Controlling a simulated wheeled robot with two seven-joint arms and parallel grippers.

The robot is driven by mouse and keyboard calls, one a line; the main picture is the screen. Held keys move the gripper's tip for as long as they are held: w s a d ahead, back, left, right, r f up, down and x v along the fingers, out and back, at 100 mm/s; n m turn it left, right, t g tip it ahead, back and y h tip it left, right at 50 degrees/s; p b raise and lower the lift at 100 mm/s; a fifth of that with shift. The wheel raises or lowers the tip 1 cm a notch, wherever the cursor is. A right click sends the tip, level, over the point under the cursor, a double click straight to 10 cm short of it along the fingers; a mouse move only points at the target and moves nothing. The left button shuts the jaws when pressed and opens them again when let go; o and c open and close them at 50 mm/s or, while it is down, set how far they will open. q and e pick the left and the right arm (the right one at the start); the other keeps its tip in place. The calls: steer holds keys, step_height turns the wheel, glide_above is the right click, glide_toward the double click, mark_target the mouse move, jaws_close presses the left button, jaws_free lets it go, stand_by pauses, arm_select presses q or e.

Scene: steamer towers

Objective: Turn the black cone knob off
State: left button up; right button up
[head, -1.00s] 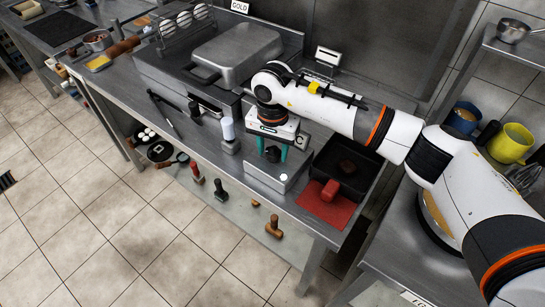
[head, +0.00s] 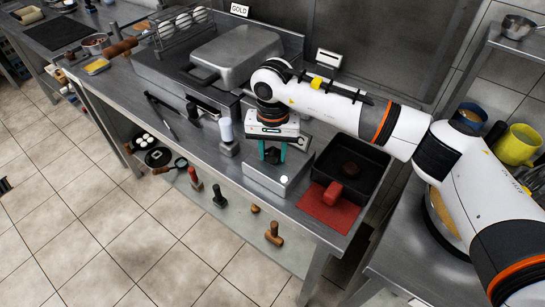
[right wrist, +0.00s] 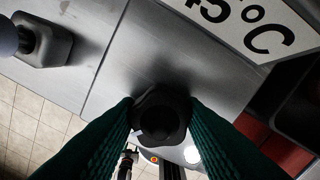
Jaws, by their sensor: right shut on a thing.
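The black cone knob (right wrist: 162,118) stands on a steel box (head: 262,181) at the front of the counter. My right gripper (right wrist: 160,112) is shut on it, with one green finger touching each side. In the head view, the same knob (head: 272,155) shows as a dark shape between the fingers and is partly hidden by the gripper above it. The knob's turn position is hard to tell. My left gripper is in neither view.
A pale-topped lever on a grey base (head: 227,135) stands just left of the knob. A temperature sign (right wrist: 250,25) is behind it. A black tray (head: 365,175) and red cloth (head: 325,208) lie to the right. A griddle with a steel lid (head: 235,55) is behind left.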

steer(key=shift+f+n+b, duration=0.3)
steer(key=shift+n+b, duration=0.6)
steer(key=shift+n, duration=0.3)
steer(key=shift+n+b, duration=0.3)
steer(key=shift+n, duration=0.1)
steer(key=shift+r+n, duration=0.2)
steer(key=shift+n, duration=0.2)
steer(key=n+b, duration=0.3)
steer(key=shift+f, duration=0.3)
steer(key=shift+r+n, duration=0.3)
steer(key=o, duration=1)
steer(key=shift+r+p, duration=0.1)
steer(key=shift+p, duration=0.2)
